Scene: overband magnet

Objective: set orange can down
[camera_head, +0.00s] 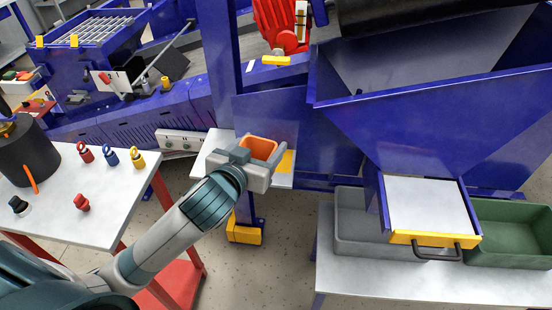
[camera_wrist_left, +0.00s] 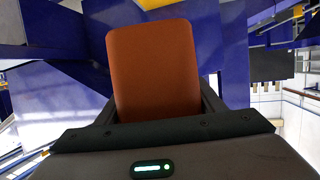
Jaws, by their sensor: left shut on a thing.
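The orange can (camera_head: 259,147) is between the fingers of my left gripper (camera_head: 262,158), with its open top showing in the head view. It is over a small white shelf (camera_head: 217,142) against the blue machine. In the left wrist view the can (camera_wrist_left: 155,70) shows as an orange-brown block, upright between the two dark fingers. My left gripper is shut on the can. The gripper hides the can's base, so I cannot tell whether it touches the shelf. My right gripper is not in view.
A yellow patch (camera_head: 287,162) marks the shelf's right side. A white table (camera_head: 60,225) at left holds red, blue and yellow padlock-like pieces and a dark cylinder (camera_head: 28,155). At right, a grey bin (camera_head: 350,235) and green bin (camera_head: 510,232) stand beneath a blue hopper (camera_head: 430,120).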

